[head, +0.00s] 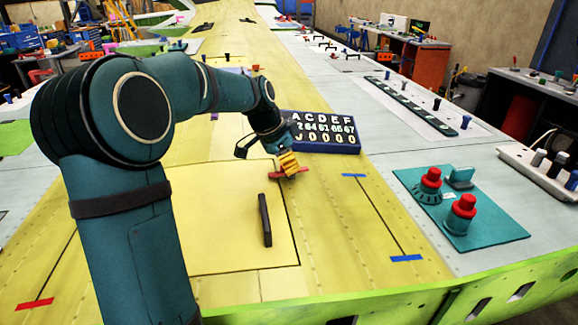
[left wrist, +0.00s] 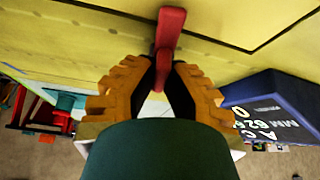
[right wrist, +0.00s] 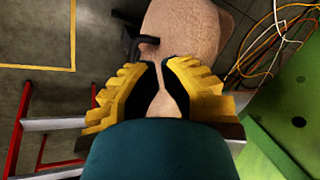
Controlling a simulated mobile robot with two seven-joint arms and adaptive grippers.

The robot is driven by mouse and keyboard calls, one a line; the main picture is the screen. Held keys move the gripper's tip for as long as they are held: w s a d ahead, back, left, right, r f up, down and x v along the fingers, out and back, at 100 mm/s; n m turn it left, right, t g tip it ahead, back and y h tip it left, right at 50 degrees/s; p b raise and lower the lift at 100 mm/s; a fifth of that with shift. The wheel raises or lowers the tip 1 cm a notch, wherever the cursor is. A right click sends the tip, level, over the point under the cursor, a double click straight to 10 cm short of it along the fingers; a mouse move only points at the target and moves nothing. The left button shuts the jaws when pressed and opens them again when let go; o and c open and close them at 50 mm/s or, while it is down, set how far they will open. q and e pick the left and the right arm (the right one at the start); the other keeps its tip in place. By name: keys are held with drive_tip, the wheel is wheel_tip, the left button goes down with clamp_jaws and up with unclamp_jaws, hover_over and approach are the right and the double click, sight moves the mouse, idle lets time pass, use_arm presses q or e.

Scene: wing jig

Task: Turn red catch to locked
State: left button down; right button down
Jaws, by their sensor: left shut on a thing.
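The red catch (head: 274,175) is a small red bar on the yellow wing skin, near the far right corner of a panel (head: 222,225) outlined in black. In the head view it lies roughly crosswise, partly covered by my left gripper (head: 289,172). In the left wrist view the catch (left wrist: 170,30) runs in between the fingers of my left gripper (left wrist: 165,70), which is shut on it. The catch's pivot is hidden. My right gripper (right wrist: 160,64) shows only in the right wrist view; its fingertips are nearly together, with nothing visible held, above the floor.
A black handle (head: 265,220) stands up from the panel. A teal plate (head: 490,232) with red-topped knobs lies to the right. The skin between is mostly clear.

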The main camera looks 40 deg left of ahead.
use_arm(q)
drive_tip(key=shift+f+m+g, duration=0.1)
drive_tip(key=shift+m+g, duration=0.2)
drive_tip(key=shift+m, duration=0.6)
drive_tip(key=c, duration=1)
unclamp_jaws()
drive_tip(key=v, duration=1.2)
drive_tip(key=shift+a, duration=0.2)
